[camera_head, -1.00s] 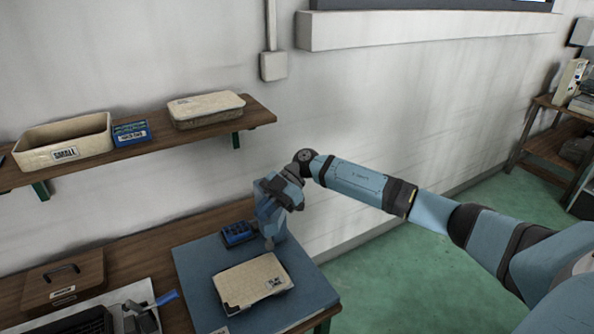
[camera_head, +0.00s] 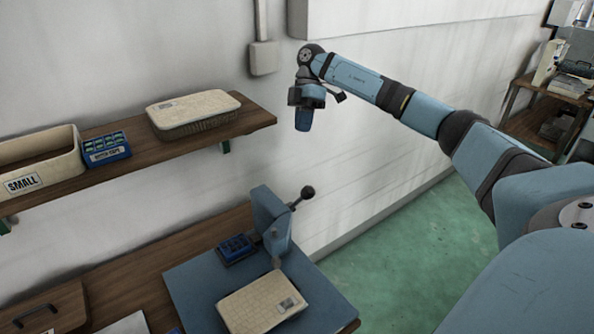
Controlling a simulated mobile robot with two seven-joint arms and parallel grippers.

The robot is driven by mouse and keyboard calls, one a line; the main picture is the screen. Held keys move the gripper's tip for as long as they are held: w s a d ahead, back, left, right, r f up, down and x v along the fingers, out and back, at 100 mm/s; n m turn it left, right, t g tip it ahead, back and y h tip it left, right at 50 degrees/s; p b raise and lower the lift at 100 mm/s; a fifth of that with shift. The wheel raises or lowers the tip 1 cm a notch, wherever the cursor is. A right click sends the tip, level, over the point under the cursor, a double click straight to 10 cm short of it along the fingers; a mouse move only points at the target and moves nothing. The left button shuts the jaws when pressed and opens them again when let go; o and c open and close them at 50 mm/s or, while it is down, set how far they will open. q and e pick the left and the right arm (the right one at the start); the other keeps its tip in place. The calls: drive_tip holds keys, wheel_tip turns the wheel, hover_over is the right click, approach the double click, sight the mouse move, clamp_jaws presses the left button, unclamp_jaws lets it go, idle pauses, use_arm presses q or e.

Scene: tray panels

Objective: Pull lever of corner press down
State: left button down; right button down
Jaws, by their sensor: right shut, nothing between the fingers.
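The corner press (camera_head: 271,222) is a blue-grey upright at the back right of the blue mat. Its lever (camera_head: 296,201) sticks out to the upper right and ends in a dark round knob (camera_head: 308,192). My right gripper (camera_head: 303,121) hangs in the air above the press and lever, pointing down, shut and empty. It is clearly apart from the knob. My left gripper is not in view.
A blue tray (camera_head: 238,250) sits beside the press, and a cream lidded panel (camera_head: 262,302) lies on the blue mat (camera_head: 193,287). A wooden shelf (camera_head: 190,137) on the left holds a lidded basket (camera_head: 196,112), a blue box (camera_head: 106,149) and a bin marked SMALL (camera_head: 60,170).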

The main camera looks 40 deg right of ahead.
sight(298, 201)
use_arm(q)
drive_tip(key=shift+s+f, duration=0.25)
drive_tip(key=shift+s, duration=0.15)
use_arm(e)
drive_tip(key=shift+s, duration=0.15)
